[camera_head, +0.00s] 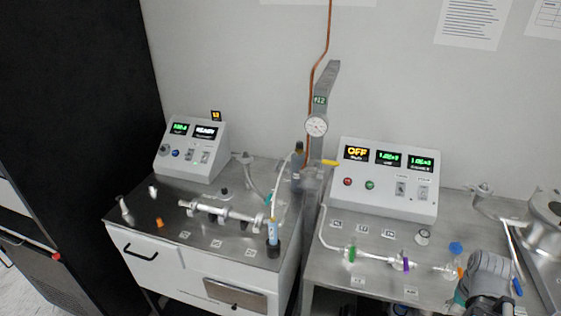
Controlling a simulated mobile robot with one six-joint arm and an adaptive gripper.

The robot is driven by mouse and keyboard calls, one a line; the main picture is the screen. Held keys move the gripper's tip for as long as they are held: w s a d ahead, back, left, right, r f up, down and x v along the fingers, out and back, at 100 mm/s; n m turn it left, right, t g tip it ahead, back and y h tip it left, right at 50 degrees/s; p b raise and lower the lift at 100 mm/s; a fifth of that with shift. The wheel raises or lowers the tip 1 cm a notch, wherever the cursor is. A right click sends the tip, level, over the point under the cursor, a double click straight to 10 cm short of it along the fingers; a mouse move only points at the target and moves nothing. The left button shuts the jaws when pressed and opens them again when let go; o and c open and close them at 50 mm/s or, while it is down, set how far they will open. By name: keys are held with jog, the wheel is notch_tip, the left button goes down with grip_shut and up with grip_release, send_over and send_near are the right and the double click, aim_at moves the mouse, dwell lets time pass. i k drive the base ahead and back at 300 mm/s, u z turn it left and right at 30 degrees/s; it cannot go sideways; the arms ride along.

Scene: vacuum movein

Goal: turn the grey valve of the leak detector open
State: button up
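The left console (191,149) shows a green reading and a white READY display; I take it for the leak detector, but its name is not legible. In front of it, a metal pipe manifold (222,212) lies on the left bench. A small dark grey knob (224,193) sits by the manifold; I cannot tell whether it is the grey valve or how it is set. My gripper (487,303) is at the lower right, over the right bench, well away from the left bench. It is dark and partly cut off, and its fingers cannot be made out.
The right console (384,179) shows OFF and green readings. In front of it is a glass line with green (352,254) and purple (406,264) valve handles. A blue-labelled tube (273,233) stands at the left bench's right edge. A yellow-handled valve (330,163) is between the benches.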

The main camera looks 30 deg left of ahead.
aim_at(282, 159)
jog(key=u, duration=0.05)
jog(key=k, duration=1.45)
jog(key=u, duration=0.95)
jog(key=i, duration=1)
